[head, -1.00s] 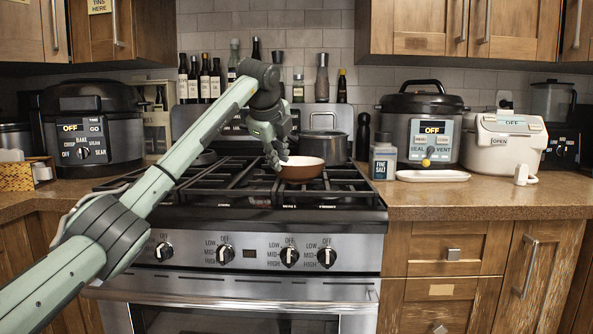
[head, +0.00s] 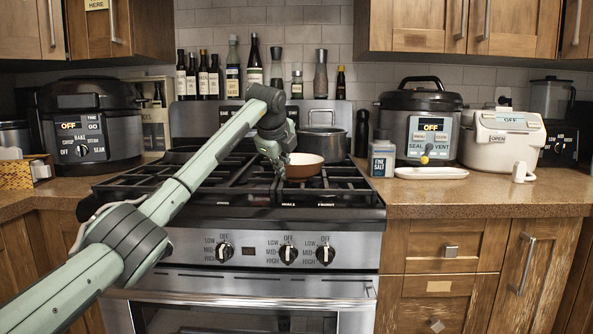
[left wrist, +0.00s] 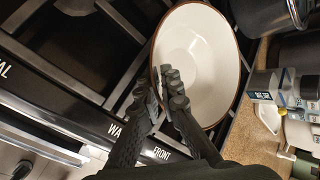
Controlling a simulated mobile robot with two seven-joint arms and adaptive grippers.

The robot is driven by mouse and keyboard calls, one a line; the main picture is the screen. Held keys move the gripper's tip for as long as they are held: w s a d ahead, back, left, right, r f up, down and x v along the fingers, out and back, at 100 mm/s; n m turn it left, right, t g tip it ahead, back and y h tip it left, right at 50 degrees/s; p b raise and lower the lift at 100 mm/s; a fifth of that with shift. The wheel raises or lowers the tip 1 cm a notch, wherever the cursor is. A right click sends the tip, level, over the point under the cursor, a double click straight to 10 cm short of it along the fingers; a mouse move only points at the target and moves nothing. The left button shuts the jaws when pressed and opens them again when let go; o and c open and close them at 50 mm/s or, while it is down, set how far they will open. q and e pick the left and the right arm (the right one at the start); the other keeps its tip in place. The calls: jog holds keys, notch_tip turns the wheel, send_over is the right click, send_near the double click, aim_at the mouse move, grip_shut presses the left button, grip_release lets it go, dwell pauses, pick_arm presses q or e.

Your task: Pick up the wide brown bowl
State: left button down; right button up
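The wide brown bowl (head: 304,168), brown outside with a white inside, sits upright on the right part of the stove grates. My left gripper (head: 281,172) is at the bowl's left rim, pointing down. In the left wrist view, the bowl (left wrist: 212,60) fills the upper middle. The fingers of my left gripper (left wrist: 160,88) are close together there, one inside the bowl and one outside, with the rim between them. The exact contact at the rim is partly hidden by the fingers. My right gripper is not in view.
A dark pot (head: 324,143) stands just behind the bowl. A salt container (head: 382,160) and a white tray (head: 431,173) are on the counter to the right. Bottles (head: 209,78) line the shelf behind the stove. The front-left grates are clear.

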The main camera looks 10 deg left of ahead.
pick_arm(q)
jog(key=shift+r, duration=0.3)
